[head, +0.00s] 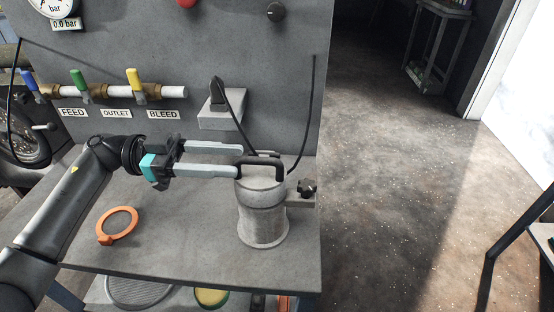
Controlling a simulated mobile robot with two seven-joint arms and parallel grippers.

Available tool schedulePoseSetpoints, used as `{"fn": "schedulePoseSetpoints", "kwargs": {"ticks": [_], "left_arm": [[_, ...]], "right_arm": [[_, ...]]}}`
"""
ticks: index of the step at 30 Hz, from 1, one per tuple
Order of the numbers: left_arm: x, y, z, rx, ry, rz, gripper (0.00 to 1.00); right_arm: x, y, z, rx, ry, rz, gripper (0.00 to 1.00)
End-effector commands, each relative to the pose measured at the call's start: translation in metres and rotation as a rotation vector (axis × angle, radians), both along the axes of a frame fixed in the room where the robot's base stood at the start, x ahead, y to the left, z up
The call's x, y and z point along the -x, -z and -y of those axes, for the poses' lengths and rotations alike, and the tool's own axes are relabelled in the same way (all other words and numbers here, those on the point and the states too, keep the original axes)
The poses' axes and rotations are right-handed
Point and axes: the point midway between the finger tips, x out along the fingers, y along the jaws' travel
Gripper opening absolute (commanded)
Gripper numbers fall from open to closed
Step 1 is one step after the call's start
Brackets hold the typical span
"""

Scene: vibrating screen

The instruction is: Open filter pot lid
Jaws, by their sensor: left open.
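The filter pot (262,217) is a grey cylinder standing upright on the bench near its right edge. Its lid (259,184) sits on top and carries a dark arched handle (279,166). A dark knob (307,187) on a bracket sticks out at the pot's right side. My left gripper (239,160) reaches in from the left at lid height. Its two long grey fingers are apart, with their tips at the handle's left end. I cannot tell whether they touch it. The nearer finger hides part of the handle. My right gripper is not in view.
An orange-rimmed ring (119,224) lies on the bench (180,249) left of the pot. Behind are a pipe with blue, green and yellow valve handles (134,79), a small shelf (221,118) holding a dark device, and hanging black cables. Open floor lies to the right.

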Motion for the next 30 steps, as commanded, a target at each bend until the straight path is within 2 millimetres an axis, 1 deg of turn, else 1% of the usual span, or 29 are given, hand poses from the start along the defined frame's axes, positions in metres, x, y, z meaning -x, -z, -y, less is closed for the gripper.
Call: {"fn": "schedulePoseSetpoints", "kwargs": {"ticks": [1,6,9,12,15,18,25,26,30], "left_arm": [[0.001,0.0,0.013,0.005,0.002,0.001,0.47],[0.001,0.0,0.048,0.005,0.002,0.001,0.47],[0.001,0.0,0.065,0.004,0.001,0.001,0.47],[0.0,0.0,0.077,0.003,0.0,0.002,0.47],[0.0,0.0,0.084,0.002,0.0,0.0,0.47],[0.0,0.0,0.088,0.002,-0.001,0.0,0.47],[0.0,0.0,0.089,0.001,-0.002,0.0,0.47],[0.0,0.0,0.089,0.001,-0.002,0.0,0.46],[0.0,0.0,0.088,0.001,-0.002,0.0,0.3]], "right_arm": [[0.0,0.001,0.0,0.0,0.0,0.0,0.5],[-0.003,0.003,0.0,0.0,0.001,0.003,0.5],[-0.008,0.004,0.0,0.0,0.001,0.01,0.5],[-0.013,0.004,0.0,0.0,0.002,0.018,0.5],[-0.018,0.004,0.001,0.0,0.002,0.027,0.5],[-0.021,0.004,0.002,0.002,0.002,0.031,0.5],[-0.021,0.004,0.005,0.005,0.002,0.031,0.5],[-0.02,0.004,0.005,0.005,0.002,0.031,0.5],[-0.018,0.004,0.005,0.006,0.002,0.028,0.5]]}}
